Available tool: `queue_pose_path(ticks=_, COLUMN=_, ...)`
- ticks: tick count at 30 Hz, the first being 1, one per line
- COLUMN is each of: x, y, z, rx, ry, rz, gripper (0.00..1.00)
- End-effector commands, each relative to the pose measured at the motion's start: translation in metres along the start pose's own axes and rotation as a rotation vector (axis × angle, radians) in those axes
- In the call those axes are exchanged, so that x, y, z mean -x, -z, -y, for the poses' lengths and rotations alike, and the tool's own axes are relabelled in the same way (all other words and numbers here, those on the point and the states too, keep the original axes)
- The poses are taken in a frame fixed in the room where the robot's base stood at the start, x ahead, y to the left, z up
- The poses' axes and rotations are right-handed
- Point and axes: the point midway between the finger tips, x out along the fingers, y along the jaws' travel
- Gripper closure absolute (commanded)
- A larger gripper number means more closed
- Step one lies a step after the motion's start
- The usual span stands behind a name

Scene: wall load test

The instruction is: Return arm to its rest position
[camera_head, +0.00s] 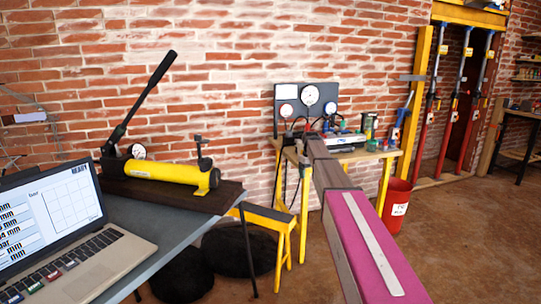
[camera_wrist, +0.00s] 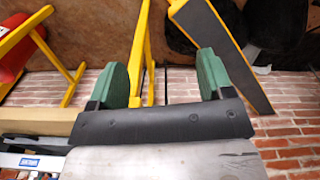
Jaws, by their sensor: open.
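My gripper (camera_wrist: 163,75) shows in the wrist view with two green fingertips wide apart. Nothing is held between them. A yellow trestle leg shows in the picture between the fingers, seemingly beyond them; the exact gap cannot be told. In the wrist view the brick wall is at the bottom and the brown floor at the top. The fingers cannot be made out in the head view.
A gauge panel (camera_head: 292,97) stands over a cluttered bench by the brick wall (camera_head: 240,60). A red bucket (camera_head: 396,205) is right of it. A yellow hand pump (camera_head: 172,172) and laptop (camera_head: 62,235) are on the left table. A yellow trestle (camera_head: 270,217) stands between.

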Motion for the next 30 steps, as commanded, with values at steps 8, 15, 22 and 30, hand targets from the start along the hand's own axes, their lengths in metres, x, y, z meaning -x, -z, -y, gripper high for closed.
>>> queue_pose_path(ticks=8, x=-0.111, y=-0.148, z=0.076, rx=-0.181, ry=0.001, rz=0.002, gripper=0.26)
queue_pose_path(ticks=15, x=-0.173, y=-0.27, z=0.139, rx=-0.341, ry=0.001, rz=0.002, gripper=0.26)
queue_pose_path(ticks=22, x=-0.198, y=-0.345, z=0.177, rx=-0.449, ry=-0.001, rz=-0.003, gripper=0.26)
queue_pose_path(ticks=30, x=-0.204, y=-0.359, z=0.184, rx=-0.477, ry=-0.001, rz=-0.006, gripper=0.26)
